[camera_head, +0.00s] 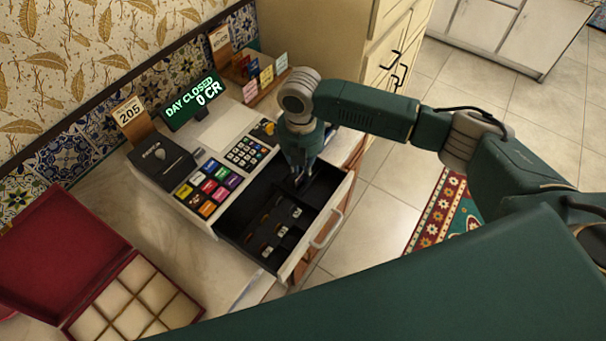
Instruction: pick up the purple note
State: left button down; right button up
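I cannot make out a purple note. My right gripper (300,181) points down into the back part of the open cash drawer (326,223), over dark compartments. Its fingertips look close together, but they are small and dark against the drawer, so I cannot tell whether they are open or hold anything. The gripper and wrist hide part of the drawer's back compartments. The front compartments hold several small dark pieces (267,249). My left gripper is not in view.
An open red box (72,256) lies at the left.

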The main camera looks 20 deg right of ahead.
grip_shut()
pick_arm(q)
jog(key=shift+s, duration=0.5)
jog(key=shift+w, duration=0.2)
pick_arm(e)
jog(key=shift+r, duration=0.15)
